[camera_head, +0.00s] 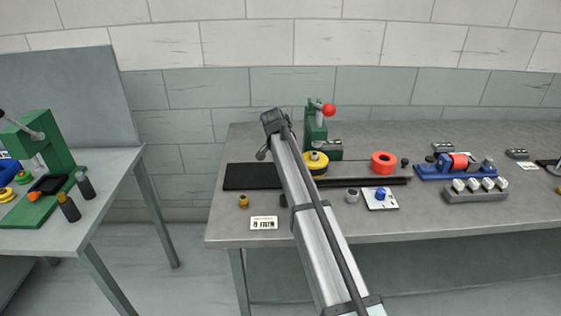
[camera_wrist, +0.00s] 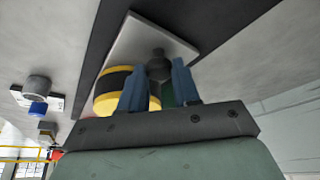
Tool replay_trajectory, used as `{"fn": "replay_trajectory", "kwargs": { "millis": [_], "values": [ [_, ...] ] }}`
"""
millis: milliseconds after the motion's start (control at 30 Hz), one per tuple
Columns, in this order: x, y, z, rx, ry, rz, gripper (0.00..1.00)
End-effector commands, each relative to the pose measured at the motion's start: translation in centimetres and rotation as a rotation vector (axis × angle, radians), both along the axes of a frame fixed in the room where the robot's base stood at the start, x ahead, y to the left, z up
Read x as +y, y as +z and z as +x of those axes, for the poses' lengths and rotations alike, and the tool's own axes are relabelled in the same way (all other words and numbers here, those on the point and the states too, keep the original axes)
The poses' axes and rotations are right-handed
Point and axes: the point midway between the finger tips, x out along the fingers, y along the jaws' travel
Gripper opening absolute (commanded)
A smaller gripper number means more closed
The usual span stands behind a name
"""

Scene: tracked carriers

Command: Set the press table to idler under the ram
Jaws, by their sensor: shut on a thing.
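The green press (camera_head: 318,130) with a red ball on its lever stands on the right-hand bench. A yellow and black roller (camera_head: 315,162) is in front of it, partly behind my arm; a yellow and black roller also shows in the wrist view (camera_wrist: 113,90), beside the fingers. In the wrist view my gripper (camera_wrist: 160,76) has its blue fingers on either side of a dark round knob (camera_wrist: 158,64) and is shut on it. The knob is against a pale grey plate (camera_wrist: 137,42). In the head view my arm hides the fingers and the knob.
On the bench (camera_head: 270,229) are a black mat (camera_head: 245,176), a red ring (camera_head: 384,162), a white card with a blue part (camera_head: 381,198), a blue fixture (camera_head: 432,171) and a grey block (camera_head: 475,196). Another green press (camera_head: 57,145) stands on the left table.

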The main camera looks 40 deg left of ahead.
Motion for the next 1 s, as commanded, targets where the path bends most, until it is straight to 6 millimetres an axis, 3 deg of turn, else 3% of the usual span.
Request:
{"fn": "replay_trajectory", "kwargs": {
  "millis": [333, 367, 600, 1000],
  "values": [
    [-0.91, 0.02, 0.90, -0.004, -0.001, -0.003, 0.00],
    [-0.92, 0.01, 0.91, -0.004, -0.002, -0.003, 0.34],
    [-0.86, 0.01, 0.83, -0.003, -0.002, -0.002, 0.56],
    [-0.81, 0.92, 0.37, -0.002, 0.000, -0.001, 0.56]
  ]
}}
